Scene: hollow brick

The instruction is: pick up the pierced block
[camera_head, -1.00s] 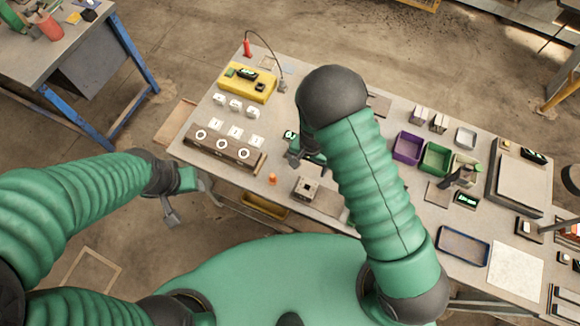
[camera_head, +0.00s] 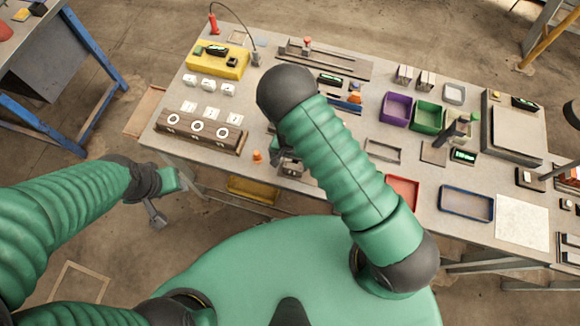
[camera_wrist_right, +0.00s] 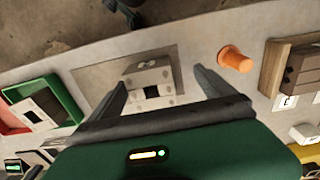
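The pierced block is a pale grey block with a dark square opening (camera_wrist_right: 148,80). In the head view the block (camera_head: 290,168) is near the table's front edge, partly covered by my right gripper and arm. My right gripper (camera_wrist_right: 160,88) is open in the right wrist view, with one finger on each side of the block and visible gaps between. In the head view the right gripper (camera_head: 280,155) is mostly hidden behind its arm. My left gripper (camera_head: 165,203) hangs empty left of the table with its fingers apart.
An orange cone-like piece (camera_wrist_right: 235,60) stands beside the block. A brown rack with white rings (camera_head: 200,130) lies left of it. A red tray (camera_head: 402,190), a purple bin (camera_head: 396,108) and a green bin (camera_head: 428,115) are to the right. A yellow bin (camera_head: 252,190) sits below the table edge.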

